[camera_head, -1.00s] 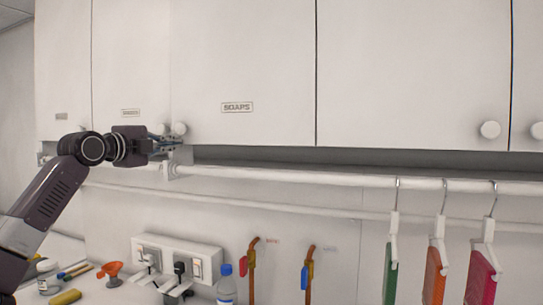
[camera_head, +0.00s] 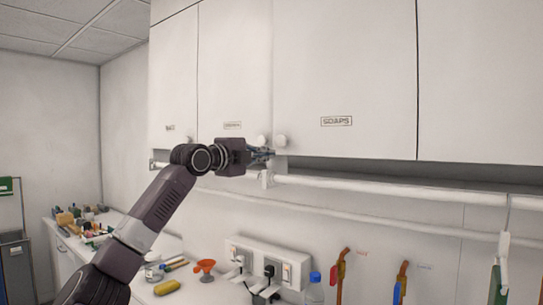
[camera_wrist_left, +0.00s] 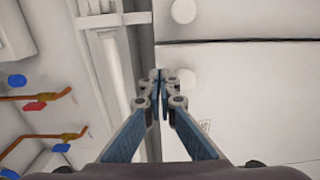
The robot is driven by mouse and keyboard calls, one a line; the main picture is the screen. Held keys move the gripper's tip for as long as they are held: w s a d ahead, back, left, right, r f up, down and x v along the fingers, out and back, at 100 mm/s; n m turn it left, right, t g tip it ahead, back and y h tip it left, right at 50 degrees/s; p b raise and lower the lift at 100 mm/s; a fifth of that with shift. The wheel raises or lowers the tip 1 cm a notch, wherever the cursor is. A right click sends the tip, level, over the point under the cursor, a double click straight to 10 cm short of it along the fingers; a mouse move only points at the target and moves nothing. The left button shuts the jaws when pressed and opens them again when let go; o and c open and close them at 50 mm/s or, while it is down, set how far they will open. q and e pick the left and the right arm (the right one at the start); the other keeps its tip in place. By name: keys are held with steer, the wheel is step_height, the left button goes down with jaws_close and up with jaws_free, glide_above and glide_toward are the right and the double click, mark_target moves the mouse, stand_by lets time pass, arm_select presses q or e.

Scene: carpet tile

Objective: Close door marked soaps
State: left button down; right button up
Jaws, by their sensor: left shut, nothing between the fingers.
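The white cabinet door marked SOAPS (camera_head: 345,75) hangs in the upper row. It looks about flush with its neighbours; a slight gap cannot be ruled out. Its round white knob (camera_head: 281,141) is at its lower left corner. In the left wrist view the door (camera_wrist_left: 260,90) fills the right side, with its knob (camera_wrist_left: 187,79) beside the fingertips. My left gripper (camera_head: 270,153) is shut and empty, just below the knob at the door's lower edge. Whether it touches the door cannot be told. My right gripper is not in view.
A neighbouring door (camera_head: 235,65) with its own knob (camera_head: 260,140) adjoins on the left. A white rail (camera_head: 400,193) runs under the cabinets, close to the gripper. Below are a socket box (camera_head: 268,259), a bottle (camera_head: 314,290) and a cluttered counter.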

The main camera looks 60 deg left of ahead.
arm_select(q)
steer(key=s+a, duration=0.2)
steer(key=s, duration=0.2)
steer(key=y+b, duration=0.2)
steer(key=b, duration=0.6)
glide_toward(279, 144)
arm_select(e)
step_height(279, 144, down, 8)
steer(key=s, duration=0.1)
arm_select(q)
steer(key=shift+n, duration=0.5)
steer(key=p+x, duration=0.2)
steer(key=p, duration=0.2)
steer(key=p+x, duration=0.3)
steer(key=p, duration=0.2)
steer(key=shift+w+r, duration=0.15)
steer(key=shift+r, duration=0.1)
steer(key=shift+p+x, duration=0.7)
steer(key=shift+x, duration=0.15)
steer(key=shift+f, duration=0.15)
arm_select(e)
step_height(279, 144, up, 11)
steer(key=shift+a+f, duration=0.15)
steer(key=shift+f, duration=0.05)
arm_select(q)
steer(key=shift+a, duration=0.1)
